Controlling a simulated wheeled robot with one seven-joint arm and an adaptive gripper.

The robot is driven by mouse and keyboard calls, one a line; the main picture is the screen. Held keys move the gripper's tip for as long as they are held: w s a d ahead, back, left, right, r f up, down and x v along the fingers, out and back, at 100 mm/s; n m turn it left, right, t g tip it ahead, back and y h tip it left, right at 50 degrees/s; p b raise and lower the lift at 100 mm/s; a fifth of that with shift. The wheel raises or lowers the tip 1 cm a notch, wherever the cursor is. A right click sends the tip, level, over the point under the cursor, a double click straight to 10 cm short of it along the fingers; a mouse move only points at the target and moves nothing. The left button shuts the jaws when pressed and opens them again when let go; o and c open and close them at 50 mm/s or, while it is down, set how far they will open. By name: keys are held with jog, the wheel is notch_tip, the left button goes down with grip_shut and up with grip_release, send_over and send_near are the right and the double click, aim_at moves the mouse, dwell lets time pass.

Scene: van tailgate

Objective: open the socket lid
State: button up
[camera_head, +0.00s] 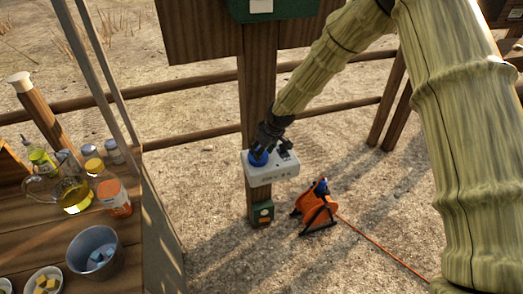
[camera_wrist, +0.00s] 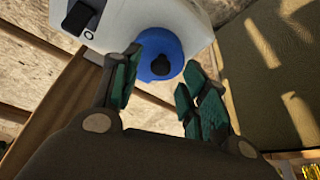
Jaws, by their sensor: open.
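A pale grey socket box (camera_head: 272,174) is fixed to a wooden post. A round blue socket lid (camera_head: 257,159) is on its left part; it looks shut, but my gripper partly covers it. My gripper (camera_head: 274,143) is at the top of the box, close to the lid. In the wrist view the blue lid (camera_wrist: 161,46) has a dark knob (camera_wrist: 160,66) and lies just beyond my open fingers (camera_wrist: 160,92). The fingers are on either side of the knob's line and hold nothing. I cannot tell whether they touch the lid.
A small green box (camera_head: 262,212) sits low on the post. An orange cable reel (camera_head: 317,207) with a trailing cable stands on the ground to the right. A wooden counter (camera_head: 128,235) with bottles and a metal bucket (camera_head: 95,250) is at the left. Rails run behind.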

jog(key=shift+x, duration=0.8)
grip_shut()
